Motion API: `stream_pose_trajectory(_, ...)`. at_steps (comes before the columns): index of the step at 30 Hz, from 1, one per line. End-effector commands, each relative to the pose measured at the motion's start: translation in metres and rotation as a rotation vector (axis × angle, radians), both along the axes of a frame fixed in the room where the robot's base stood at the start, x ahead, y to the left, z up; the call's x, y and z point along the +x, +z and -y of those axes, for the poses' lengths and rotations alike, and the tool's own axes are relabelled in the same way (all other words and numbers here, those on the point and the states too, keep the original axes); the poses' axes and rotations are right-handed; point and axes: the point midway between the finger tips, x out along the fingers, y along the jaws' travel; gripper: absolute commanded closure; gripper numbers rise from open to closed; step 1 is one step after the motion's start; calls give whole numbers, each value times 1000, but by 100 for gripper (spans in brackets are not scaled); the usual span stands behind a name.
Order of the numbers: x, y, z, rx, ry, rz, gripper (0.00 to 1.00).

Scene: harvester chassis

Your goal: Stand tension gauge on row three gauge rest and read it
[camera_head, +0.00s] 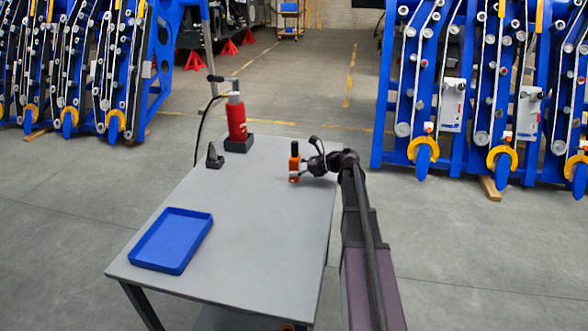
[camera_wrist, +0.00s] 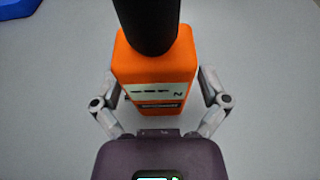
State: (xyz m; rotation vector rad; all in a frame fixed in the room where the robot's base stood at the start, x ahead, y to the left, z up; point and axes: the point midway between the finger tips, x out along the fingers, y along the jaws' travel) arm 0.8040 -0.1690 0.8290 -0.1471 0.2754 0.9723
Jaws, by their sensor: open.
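The tension gauge (camera_head: 294,164) is an orange box with a black upper part, standing upright on the grey table near its right edge. In the wrist view the gauge (camera_wrist: 157,82) fills the middle; its light display panel shows dashes and an "N". My gripper (camera_head: 303,168) is at the gauge, reaching in from the right. In the wrist view my gripper's fingers (camera_wrist: 158,92) are open, one on each side of the orange body, with a gap visible beside it. Blue harvester row units (camera_head: 422,90) stand beyond the table at the right; I cannot make out a gauge rest on them.
The grey table (camera_head: 250,215) holds a blue tray (camera_head: 172,240) at the front left, a red bottle-like device (camera_head: 237,118) on a black base at the back, and a small black stand (camera_head: 214,157). More blue row units (camera_head: 70,65) stand at the left. Floor between them is clear.

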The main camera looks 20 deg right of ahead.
Motion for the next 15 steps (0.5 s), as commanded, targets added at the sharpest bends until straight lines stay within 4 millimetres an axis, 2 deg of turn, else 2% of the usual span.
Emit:
stream_pose_trajectory(2,0,0,0,0,0,0,6)
stream_pose_trajectory(5,0,0,0,0,0,0,32)
stream_pose_trajectory(10,0,0,1,0,0,0,83)
stream_pose_trajectory(15,0,1,1,1,0,1,84)
